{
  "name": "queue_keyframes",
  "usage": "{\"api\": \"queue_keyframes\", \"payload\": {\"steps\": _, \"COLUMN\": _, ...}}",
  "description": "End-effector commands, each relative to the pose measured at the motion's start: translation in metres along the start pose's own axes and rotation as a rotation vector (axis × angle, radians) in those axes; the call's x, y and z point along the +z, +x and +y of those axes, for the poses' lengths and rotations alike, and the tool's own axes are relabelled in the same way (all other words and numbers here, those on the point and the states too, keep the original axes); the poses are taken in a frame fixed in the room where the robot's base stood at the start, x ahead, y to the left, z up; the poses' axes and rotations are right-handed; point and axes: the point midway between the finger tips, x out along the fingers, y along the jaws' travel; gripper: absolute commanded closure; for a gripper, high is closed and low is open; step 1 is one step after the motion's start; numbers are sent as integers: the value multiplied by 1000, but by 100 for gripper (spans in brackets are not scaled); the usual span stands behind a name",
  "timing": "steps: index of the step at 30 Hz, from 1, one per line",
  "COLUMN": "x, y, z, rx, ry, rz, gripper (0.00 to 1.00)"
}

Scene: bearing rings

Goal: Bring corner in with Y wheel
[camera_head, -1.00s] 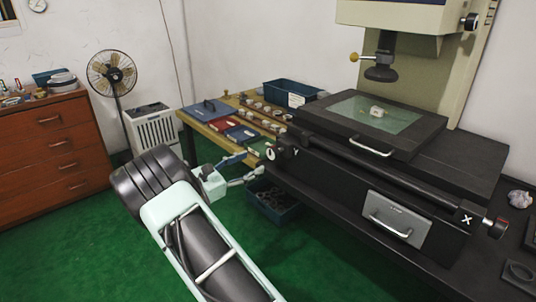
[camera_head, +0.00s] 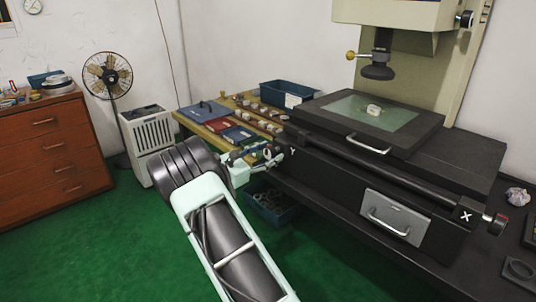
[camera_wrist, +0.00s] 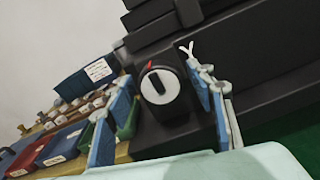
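The Y wheel (camera_wrist: 160,86) is a dark knob with a white ring and a red mark, on the left end of the black stage. In the head view, the Y wheel (camera_head: 267,152) is beside the letter Y. My gripper (camera_wrist: 158,72) is open, with one blue-grey finger on each side of the wheel in the wrist view. Clear gaps show between fingers and wheel, so it is not gripped. In the head view, my gripper (camera_head: 258,158) is at the wheel, partly overlapping it. A small pale part (camera_head: 373,109) lies on the glass plate (camera_head: 400,118) under the dark lens (camera_head: 378,72).
A wooden bench (camera_head: 188,121) with trays and several rings stands just left of the wheel. A blue bin (camera_head: 262,207) sits on the floor below. The X wheel (camera_head: 497,222) is at the stage's right end. Green floor is open at left.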

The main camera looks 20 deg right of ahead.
Motion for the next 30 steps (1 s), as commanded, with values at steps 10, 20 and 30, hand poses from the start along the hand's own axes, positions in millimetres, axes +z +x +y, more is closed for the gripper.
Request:
{"api": "queue_keyframes", "payload": {"steps": 10, "x": 0, "y": 0, "z": 0, "rx": 0, "ry": 0, "rz": 0, "gripper": 89}}
{"api": "queue_keyframes", "payload": {"steps": 20, "x": -4, "y": -1, "z": 0, "rx": 2, "ry": 197, "rz": -1, "gripper": 89}}
{"api": "queue_keyframes", "payload": {"steps": 30, "x": -2, "y": -1, "z": 0, "rx": 1, "ry": 419, "rz": 2, "gripper": 89}}
